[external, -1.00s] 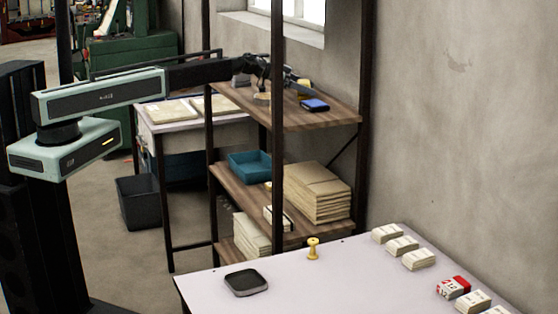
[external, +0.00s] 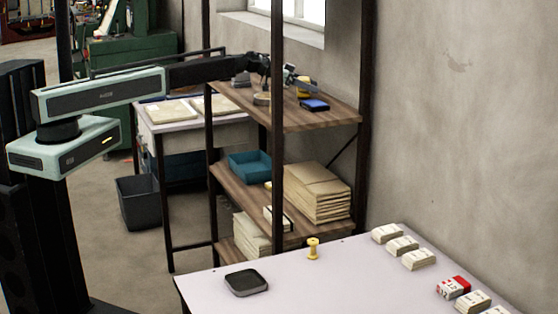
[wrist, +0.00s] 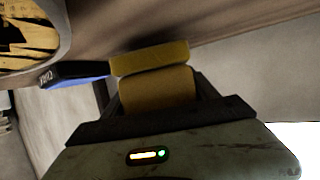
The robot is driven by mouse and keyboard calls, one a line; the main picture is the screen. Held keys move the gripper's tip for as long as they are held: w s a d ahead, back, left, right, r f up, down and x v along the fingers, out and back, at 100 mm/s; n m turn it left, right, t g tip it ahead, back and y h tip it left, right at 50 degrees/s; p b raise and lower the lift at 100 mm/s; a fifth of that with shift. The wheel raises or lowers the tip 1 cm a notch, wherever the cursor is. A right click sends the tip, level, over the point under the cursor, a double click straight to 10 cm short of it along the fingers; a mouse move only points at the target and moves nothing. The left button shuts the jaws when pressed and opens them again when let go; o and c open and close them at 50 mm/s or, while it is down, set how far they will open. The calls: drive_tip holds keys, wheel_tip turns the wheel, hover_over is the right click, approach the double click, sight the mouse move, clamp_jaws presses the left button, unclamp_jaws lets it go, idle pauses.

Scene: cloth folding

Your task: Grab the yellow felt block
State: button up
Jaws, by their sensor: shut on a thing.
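The yellow felt block (wrist: 155,88) is between the jaws of my gripper (wrist: 158,100) in the wrist view, and the gripper is shut on it. Two of its faces show, one lighter. In the external view the block (external: 304,84) is small, at the tip of my gripper (external: 298,80), over the top wooden shelf (external: 245,97). I cannot tell from here whether its lower edge touches the shelf.
A blue box (external: 314,105) lies on the shelf close to the block and also shows in the wrist view (wrist: 75,75). A round grey item (external: 262,99) sits to its left. A dark shelf post (external: 278,150) stands in front.

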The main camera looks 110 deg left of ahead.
wheel_tip(320, 180, up, 3)
drive_tip(key=shift+f+p, duration=0.1)
drive_tip(key=shift+p, duration=1)
drive_tip(key=s+d, duration=0.3)
drive_tip(key=d, duration=0.1)
drive_tip(key=s+d, duration=0.4)
drive_tip(key=s+d+r+p, duration=0.1)
drive_tip(key=s+d, duration=0.2)
drive_tip(key=d, duration=0.1)
drive_tip(key=shift+s+d, duration=0.15)
